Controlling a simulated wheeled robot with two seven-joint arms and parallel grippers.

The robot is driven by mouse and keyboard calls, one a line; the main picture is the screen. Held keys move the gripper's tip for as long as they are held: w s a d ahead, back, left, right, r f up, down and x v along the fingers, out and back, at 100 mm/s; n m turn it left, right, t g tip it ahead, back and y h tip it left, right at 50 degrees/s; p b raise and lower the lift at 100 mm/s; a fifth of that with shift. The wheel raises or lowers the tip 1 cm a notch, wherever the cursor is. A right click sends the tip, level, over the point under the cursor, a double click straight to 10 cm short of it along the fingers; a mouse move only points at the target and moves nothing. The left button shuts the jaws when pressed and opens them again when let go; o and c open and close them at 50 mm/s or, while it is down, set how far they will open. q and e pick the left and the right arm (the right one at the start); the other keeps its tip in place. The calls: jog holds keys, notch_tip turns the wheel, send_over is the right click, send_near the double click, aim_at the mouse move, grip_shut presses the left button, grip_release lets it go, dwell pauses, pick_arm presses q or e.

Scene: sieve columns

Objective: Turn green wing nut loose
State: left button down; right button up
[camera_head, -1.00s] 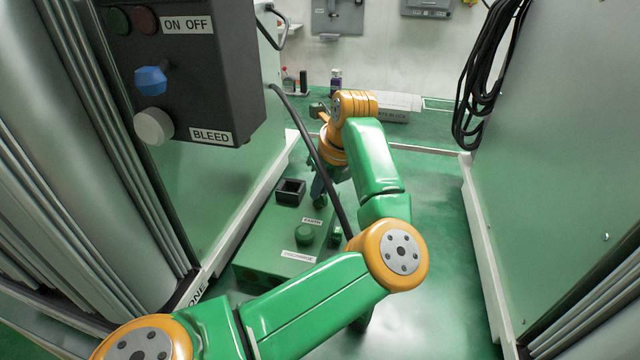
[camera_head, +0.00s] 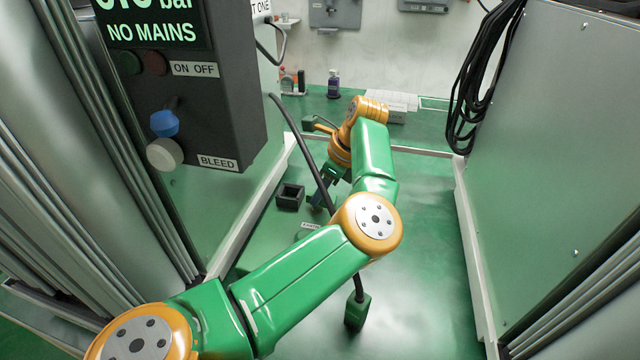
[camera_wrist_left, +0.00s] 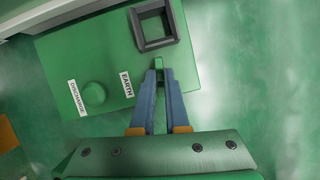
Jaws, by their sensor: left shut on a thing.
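A small green piece (camera_wrist_left: 158,63), seemingly the wing nut, sits beside the EARTH label on a green box (camera_wrist_left: 75,50). My left gripper (camera_wrist_left: 158,72) has its blue fingers shut on it in the left wrist view. In the head view my left gripper (camera_head: 322,192) reaches down at the box (camera_head: 262,245), right of a black square socket (camera_head: 290,196); the nut is too small and covered there to make out. The socket also shows in the wrist view (camera_wrist_left: 155,25). My right gripper is not in view.
A round green DISCHARGE button (camera_wrist_left: 94,94) is on the same box. A black cable (camera_head: 300,140) passes close by my left gripper; a green block (camera_head: 357,312) hangs below my arm. A dark control panel (camera_head: 205,100) and a green cabinet (camera_head: 560,150) flank the aisle.

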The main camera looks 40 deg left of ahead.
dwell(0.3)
pick_arm(q)
jog(key=c, duration=0.9)
grip_release()
jog(key=v, duration=0.7)
jog(key=shift+r, duration=0.1)
